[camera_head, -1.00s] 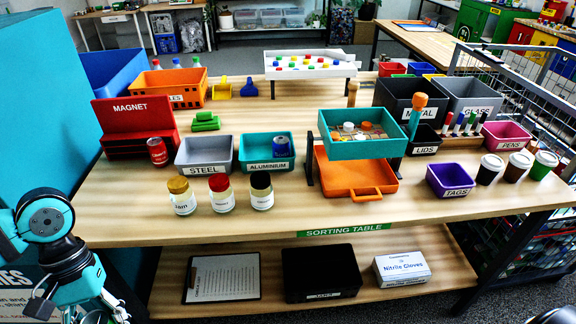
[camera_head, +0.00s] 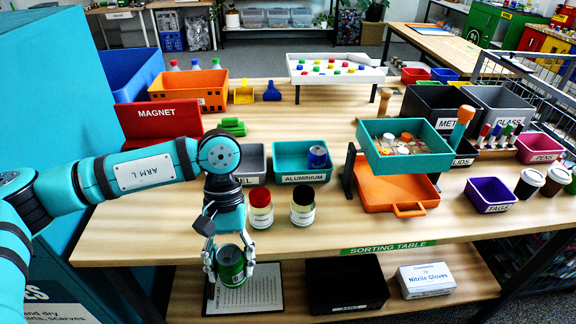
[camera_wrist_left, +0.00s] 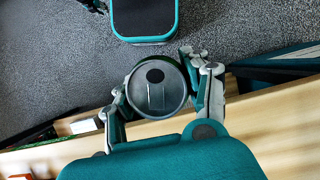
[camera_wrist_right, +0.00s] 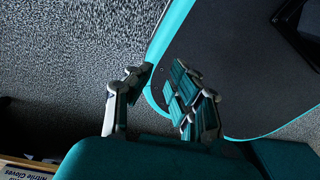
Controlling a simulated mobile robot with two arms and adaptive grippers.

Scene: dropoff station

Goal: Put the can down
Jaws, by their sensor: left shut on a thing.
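A green can (camera_head: 231,266) is held upright in my left gripper (camera_head: 230,262), in front of the sorting table's front edge in the head view. In the left wrist view the can's round grey top (camera_wrist_left: 156,88) sits between the two fingers of my left gripper (camera_wrist_left: 160,95). The can is in the air, clear of the tabletop. The sorting table (camera_head: 130,245) has a front edge just behind it. My right gripper (camera_wrist_right: 160,95) shows only in the right wrist view, open and empty, with grey floor and part of my base beyond it.
Jars with a red lid (camera_head: 261,208) and a black lid (camera_head: 302,206) stand near the front edge. Behind are the aluminium bin (camera_head: 303,178) with a blue can and the red magnet box (camera_head: 160,117). A clipboard (camera_head: 262,288) lies on the lower shelf.

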